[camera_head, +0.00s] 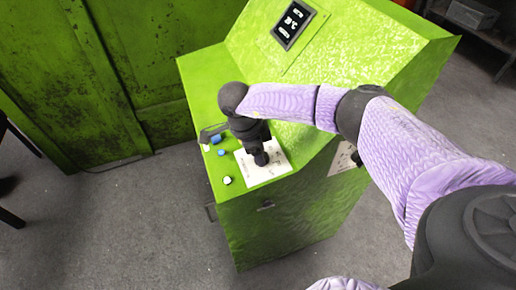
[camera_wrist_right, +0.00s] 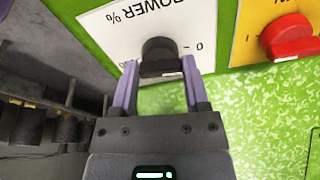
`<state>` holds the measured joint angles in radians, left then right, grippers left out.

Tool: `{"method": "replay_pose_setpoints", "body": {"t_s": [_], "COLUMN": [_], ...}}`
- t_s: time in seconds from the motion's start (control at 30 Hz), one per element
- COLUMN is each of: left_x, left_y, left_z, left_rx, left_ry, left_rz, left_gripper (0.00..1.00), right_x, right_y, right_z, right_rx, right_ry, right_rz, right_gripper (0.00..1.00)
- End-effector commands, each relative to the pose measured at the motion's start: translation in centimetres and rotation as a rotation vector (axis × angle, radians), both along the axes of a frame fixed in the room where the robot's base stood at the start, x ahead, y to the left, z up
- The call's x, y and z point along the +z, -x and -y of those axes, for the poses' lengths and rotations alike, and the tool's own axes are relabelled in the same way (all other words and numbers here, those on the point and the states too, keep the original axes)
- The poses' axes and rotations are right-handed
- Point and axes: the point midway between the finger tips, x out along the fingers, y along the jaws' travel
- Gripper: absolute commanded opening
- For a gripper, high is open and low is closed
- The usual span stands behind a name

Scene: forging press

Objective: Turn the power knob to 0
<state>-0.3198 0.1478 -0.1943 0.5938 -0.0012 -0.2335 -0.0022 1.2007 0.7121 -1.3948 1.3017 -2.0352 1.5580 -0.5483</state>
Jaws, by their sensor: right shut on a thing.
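The power knob (camera_wrist_right: 159,50) is a round black knob on a white label plate (camera_wrist_right: 118,30) marked "POWER %", in the right wrist view. A "0" is printed to the right of the knob there. My right gripper (camera_wrist_right: 160,66) is shut on the knob, one lilac finger on each side. I cannot tell which mark the knob points to. In the head view my right gripper (camera_head: 258,146) reaches down over the white plate (camera_head: 271,172) on the green console, and its dark body hides most of the knob. My left gripper is not in view.
A red knob (camera_wrist_right: 289,37) on a yellow plate sits right of the power plate in the wrist view. In the head view, blue buttons (camera_head: 217,139) and a white button (camera_head: 227,180) lie left of the plate. A small display (camera_head: 293,23) is on the console's sloped face.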

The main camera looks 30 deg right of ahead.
Motion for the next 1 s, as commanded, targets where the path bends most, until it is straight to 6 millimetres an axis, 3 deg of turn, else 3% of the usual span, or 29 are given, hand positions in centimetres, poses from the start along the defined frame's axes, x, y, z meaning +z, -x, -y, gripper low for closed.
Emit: {"method": "replay_pose_setpoints", "body": {"t_s": [0.5,0.53,0.67,0.7,1.0], "left_x": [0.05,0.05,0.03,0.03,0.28], "left_y": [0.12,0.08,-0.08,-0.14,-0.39], "left_z": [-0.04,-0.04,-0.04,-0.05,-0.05], "left_rx": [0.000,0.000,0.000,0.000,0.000], "left_ry": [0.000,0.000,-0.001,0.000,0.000], "left_rz": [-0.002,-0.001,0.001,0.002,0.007], "left_gripper": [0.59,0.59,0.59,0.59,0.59], "right_x": [0.06,0.06,0.05,0.04,0.64], "right_y": [-0.04,-0.04,-0.03,-0.03,-0.08], "right_z": [0.03,0.03,0.03,0.02,-0.13], "right_rx": [0.016,0.016,0.015,0.015,0.016], "right_ry": [0.000,0.000,0.000,0.000,-0.001], "right_rz": [0.000,0.000,-0.001,-0.001,0.001], "right_gripper": [0.00,0.63,0.90,0.94,0.94]}}
